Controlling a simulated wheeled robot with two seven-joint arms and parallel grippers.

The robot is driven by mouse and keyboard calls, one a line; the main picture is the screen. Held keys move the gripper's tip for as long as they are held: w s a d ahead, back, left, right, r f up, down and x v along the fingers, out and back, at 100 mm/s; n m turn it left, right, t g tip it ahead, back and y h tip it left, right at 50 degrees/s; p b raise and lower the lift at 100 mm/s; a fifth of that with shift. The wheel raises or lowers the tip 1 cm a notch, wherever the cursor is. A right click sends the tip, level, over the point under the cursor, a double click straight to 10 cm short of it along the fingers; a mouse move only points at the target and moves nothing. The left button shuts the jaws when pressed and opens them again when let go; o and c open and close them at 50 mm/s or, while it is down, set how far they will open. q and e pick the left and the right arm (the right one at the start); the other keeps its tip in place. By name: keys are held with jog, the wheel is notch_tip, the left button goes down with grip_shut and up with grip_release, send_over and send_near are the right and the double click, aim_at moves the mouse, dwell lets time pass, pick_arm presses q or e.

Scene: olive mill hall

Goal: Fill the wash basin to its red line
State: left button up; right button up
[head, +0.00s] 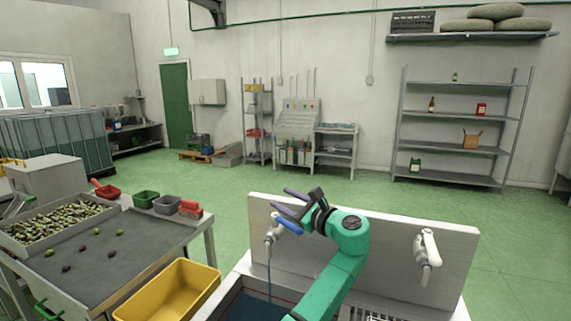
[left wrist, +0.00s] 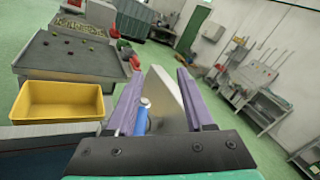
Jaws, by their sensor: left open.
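The wash basin (head: 243,272) is at the bottom of the head view, mostly hidden by my left arm; its inside looks dark blue. A faint red line shows on its inner back wall. A tap with a blue lever (head: 289,226) is on the pale backboard, with a thin blue stream below its spout that looks like running water. My left gripper (head: 284,201) is open just above this lever. In the left wrist view the blue lever (left wrist: 143,115) shows between the purple fingers, not visibly gripped. The water level is not clear. My right gripper is out of view.
A second tap with a white lever (head: 430,245) is on the right of the backboard (head: 390,233). A yellow tub (head: 170,293) stands left of the basin, beside a sorting table (head: 120,245) with olives. Open green floor lies behind the backboard.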

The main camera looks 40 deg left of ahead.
aim_at(285, 220)
pick_arm(q)
notch_tip(285, 220, up, 13)
jog(key=shift+b, duration=0.45)
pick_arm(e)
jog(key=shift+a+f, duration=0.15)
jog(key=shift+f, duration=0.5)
pick_arm(q)
jog(key=shift+c, duration=0.3)
dwell(0.8)
